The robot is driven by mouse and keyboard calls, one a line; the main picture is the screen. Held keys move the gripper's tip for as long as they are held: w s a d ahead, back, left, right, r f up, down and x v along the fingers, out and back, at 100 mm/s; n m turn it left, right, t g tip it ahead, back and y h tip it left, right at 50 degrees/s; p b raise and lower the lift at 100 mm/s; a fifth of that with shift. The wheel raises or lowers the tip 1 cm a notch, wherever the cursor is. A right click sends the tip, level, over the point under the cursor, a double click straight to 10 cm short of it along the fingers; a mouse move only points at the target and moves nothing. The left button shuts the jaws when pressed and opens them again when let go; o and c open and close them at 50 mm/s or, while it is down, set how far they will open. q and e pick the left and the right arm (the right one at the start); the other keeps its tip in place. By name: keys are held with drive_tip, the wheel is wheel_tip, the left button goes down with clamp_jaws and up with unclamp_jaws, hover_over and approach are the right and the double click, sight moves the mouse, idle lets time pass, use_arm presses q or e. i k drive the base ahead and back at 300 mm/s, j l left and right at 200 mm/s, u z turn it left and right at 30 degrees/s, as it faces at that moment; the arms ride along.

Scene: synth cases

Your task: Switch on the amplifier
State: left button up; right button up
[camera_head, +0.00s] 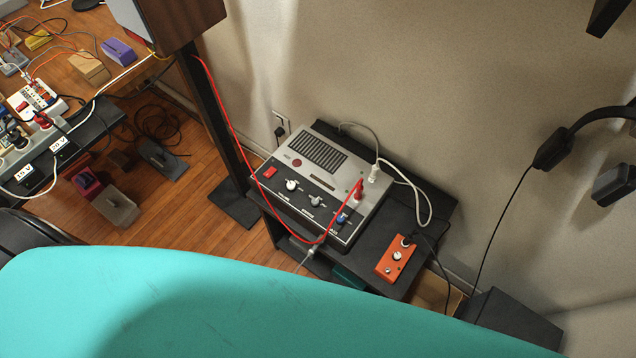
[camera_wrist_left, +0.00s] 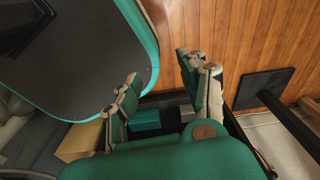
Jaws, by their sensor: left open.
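The amplifier (camera_head: 325,180) is a grey box with a vented top and a black front panel, standing on a small black stand. Its panel has a red rocker switch (camera_head: 270,172) at the left end, then a white knob (camera_head: 291,185), a grey knob (camera_head: 315,202) and a blue knob (camera_head: 342,218). I cannot tell the switch's position. Red and white plugs sit in its right side. My left gripper (camera_wrist_left: 160,78) is open and empty in the left wrist view, with wooden floor and a dark box beyond it. No amplifier shows there. My right gripper is not in view.
An orange pedal (camera_head: 397,258) sits on the stand's right end. A red cable (camera_head: 228,120) hangs across the amplifier's front. A speaker (camera_head: 170,22) on a black pole stands at left. A cluttered wooden desk (camera_head: 115,80) is at upper left. Open floor (camera_head: 190,215) lies left of the stand.

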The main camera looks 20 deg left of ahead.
sight(272, 171)
drive_tip(key=k+j+u, duration=0.15)
drive_tip(key=u, duration=0.7)
